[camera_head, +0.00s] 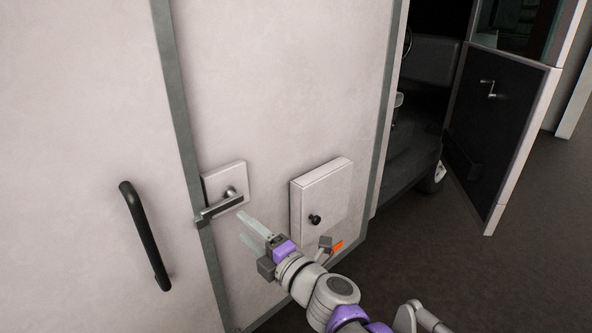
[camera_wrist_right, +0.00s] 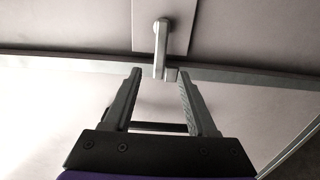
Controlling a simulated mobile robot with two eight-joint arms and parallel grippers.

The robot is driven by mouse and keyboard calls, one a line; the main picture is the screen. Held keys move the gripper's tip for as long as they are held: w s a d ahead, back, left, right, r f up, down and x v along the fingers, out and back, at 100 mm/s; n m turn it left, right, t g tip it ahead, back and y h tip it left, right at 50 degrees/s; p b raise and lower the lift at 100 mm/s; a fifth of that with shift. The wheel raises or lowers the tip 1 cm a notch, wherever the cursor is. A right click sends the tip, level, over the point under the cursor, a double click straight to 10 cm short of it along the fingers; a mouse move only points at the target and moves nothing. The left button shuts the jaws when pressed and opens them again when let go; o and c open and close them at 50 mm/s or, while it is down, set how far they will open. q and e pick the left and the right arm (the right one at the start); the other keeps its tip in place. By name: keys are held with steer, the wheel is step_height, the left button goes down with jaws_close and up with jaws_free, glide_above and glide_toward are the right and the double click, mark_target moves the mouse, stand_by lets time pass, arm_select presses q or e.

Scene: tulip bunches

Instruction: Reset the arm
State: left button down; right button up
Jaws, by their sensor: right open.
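My right gripper (camera_head: 249,228) is open and empty in front of the pale van side, just below and right of a silver lever handle (camera_head: 221,207). The handle sits on a square white plate (camera_head: 222,178) and points left. In the right wrist view my right gripper (camera_wrist_right: 160,86) shows two fingers spread apart. The handle (camera_wrist_right: 162,42) appears there beyond the fingertips, its end roughly in line with the gap between them. I cannot tell the exact distance between the fingertips and the handle. My left gripper is not in view.
A black grab bar (camera_head: 144,236) is on the panel at left. A white box with a black knob (camera_head: 315,219) sticks out right of my right gripper. A dark vehicle door (camera_head: 497,130) stands open at right.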

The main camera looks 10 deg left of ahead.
steer(key=s+d+f+m+g+h+p, duration=0.1)
steer(key=s+d+f+m+h+p, duration=0.1)
steer(key=s+d+f+m+h, duration=0.3)
steer(key=s+d+f+m+g+h+p, duration=0.2)
steer(key=s+d+f+m, duration=0.4)
steer(key=d+m, duration=0.8)
steer(key=s+d+f+m+g+h+p, duration=0.2)
steer(key=s+d+f+m+h+p, duration=0.2)
steer(key=s+d+m, duration=0.5)
steer(key=d+f+h, duration=0.2)
steer(key=d+h, duration=0.1)
steer(key=d, duration=0.5)
steer(key=shift+d+f+m+h, duration=0.2)
steer(key=shift+d+m+h, duration=0.1)
steer(key=shift+m, duration=0.1)
